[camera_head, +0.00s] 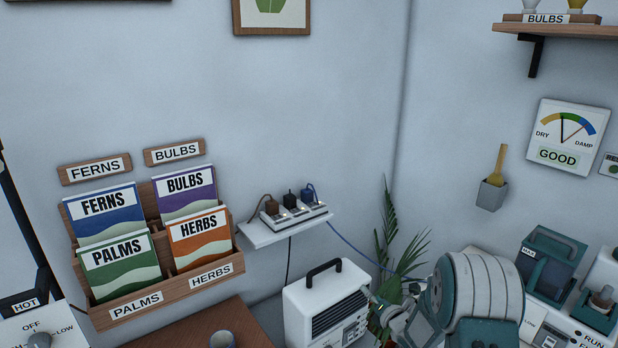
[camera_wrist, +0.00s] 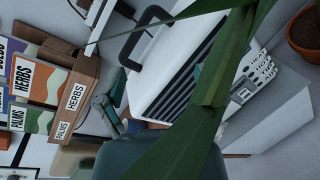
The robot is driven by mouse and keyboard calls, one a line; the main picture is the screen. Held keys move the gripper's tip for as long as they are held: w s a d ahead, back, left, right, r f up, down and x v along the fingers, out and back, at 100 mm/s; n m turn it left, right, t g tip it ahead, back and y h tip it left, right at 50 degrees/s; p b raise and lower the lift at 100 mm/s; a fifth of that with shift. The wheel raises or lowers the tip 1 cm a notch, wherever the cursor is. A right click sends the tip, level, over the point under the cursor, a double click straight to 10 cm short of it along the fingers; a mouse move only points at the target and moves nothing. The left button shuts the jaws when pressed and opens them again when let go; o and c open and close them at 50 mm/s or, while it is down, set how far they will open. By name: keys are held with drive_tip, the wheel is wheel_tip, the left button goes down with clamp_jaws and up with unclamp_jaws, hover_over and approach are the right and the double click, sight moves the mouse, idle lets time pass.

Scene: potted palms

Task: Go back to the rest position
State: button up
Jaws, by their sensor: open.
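My gripper (camera_wrist: 190,75) is open in the wrist view, its fingers spread to either side with nothing held between them. A long green palm leaf (camera_wrist: 208,100) crosses close in front of the wrist camera and hides part of the view. In the head view my arm is at the lower right, in front of the palm (camera_head: 398,245) and to the right of the white heater (camera_head: 325,305).
A wooden seed-packet rack (camera_head: 165,297) hangs on the left wall. A small shelf (camera_head: 285,228) holds a power strip with plugs and cables. Teal-and-white equipment (camera_head: 548,262) stands right of my arm. A terracotta pot (camera_wrist: 303,38) shows in the wrist view. The upper middle is clear.

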drive_tip(key=s+d+r+m+g+h, duration=0.1)
drive_tip(key=s+r+m+g+h, duration=0.15)
drive_tip(key=s+r+m, duration=0.5)
drive_tip(key=s+d+r+m+g+h, duration=0.15)
drive_tip(key=s+r+m+h, duration=0.3)
drive_tip(key=r+m, duration=0.6)
drive_tip(key=s+a+r+m+g, duration=0.2)
drive_tip(key=s+m, duration=0.4)
drive_tip(key=s, duration=0.7)
drive_tip(key=s+a+r+m+g+y, duration=0.1)
drive_tip(key=s+m, duration=0.5)
drive_tip(key=s, duration=0.8)
drive_tip(key=a+r+g, duration=0.1)
drive_tip(key=g, duration=0.1)
drive_tip(key=shift+s+m+g, duration=0.2)
drive_tip(key=shift+m+g, duration=0.1)
drive_tip(key=shift+a+r, duration=0.1)
drive_tip(key=shift+c, duration=0.3)
